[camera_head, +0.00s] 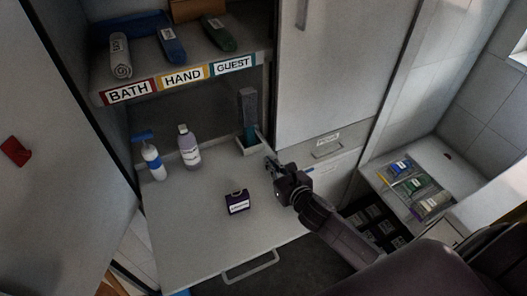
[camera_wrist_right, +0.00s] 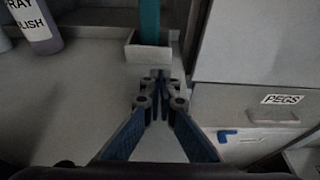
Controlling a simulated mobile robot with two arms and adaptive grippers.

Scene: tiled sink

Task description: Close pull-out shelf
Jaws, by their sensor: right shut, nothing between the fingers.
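The pull-out shelf (camera_head: 200,237) is a pale grey board drawn out from the cabinet, with a bar handle (camera_head: 250,266) on its front edge. My right gripper (camera_head: 271,164) is shut and empty, over the right side of the shelf, near the tray at the back. In the right wrist view the gripper (camera_wrist_right: 160,77) has its fingertips together in front of the tray. Whether it touches the shelf cannot be told. My left gripper is not in view.
On the shelf stand a blue-topped bottle (camera_head: 152,160), a spray polish bottle (camera_head: 188,147), a small dark box (camera_head: 237,201) and a tray (camera_head: 250,146) holding a tall teal item (camera_head: 248,112). A PEGS drawer (camera_wrist_right: 262,110) is at right. Rolled towels lie above.

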